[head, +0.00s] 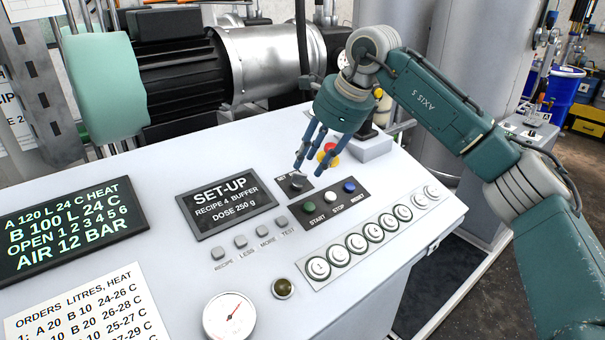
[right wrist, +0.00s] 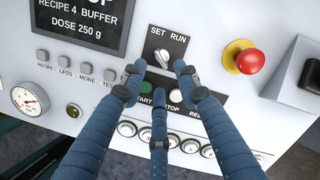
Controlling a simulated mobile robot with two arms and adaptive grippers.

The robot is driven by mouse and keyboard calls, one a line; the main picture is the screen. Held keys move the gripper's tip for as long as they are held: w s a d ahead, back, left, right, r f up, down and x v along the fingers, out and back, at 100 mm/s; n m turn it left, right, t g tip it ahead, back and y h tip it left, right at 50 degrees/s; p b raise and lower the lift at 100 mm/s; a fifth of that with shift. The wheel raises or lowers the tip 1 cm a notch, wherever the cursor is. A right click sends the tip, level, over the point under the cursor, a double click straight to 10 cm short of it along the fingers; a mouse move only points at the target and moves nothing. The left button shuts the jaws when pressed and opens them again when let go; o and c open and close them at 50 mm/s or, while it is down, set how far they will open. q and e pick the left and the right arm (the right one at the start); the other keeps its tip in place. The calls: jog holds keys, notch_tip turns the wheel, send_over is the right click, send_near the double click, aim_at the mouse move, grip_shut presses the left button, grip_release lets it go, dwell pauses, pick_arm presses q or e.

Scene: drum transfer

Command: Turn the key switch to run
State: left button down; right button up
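The key switch (right wrist: 162,57) is a silver knob on a dark plate marked SET and RUN. Which mark its handle points to is hard to tell. In the head view the switch (head: 297,183) sits right of the display (head: 227,207), which reads SET-UP, RECIPE 4 BUFFER, DOSE 250 g. My right gripper (head: 313,158) has blue fingers pointing down over the panel, close to the switch. In the right wrist view its fingers (right wrist: 158,78) are spread and empty, with the switch just beyond their tips. My left gripper is not in view.
START, STOP and RESET buttons (head: 331,202) sit just below the switch. A red emergency button (head: 328,152) on a yellow base is behind my fingers in the head view; it is clear at right in the wrist view (right wrist: 249,61). A row of numbered round buttons (head: 357,243) lines the front.

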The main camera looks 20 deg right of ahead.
aim_at(302, 175)
jog(key=p+x, duration=0.1)
jog(key=x, duration=0.5)
grip_shut()
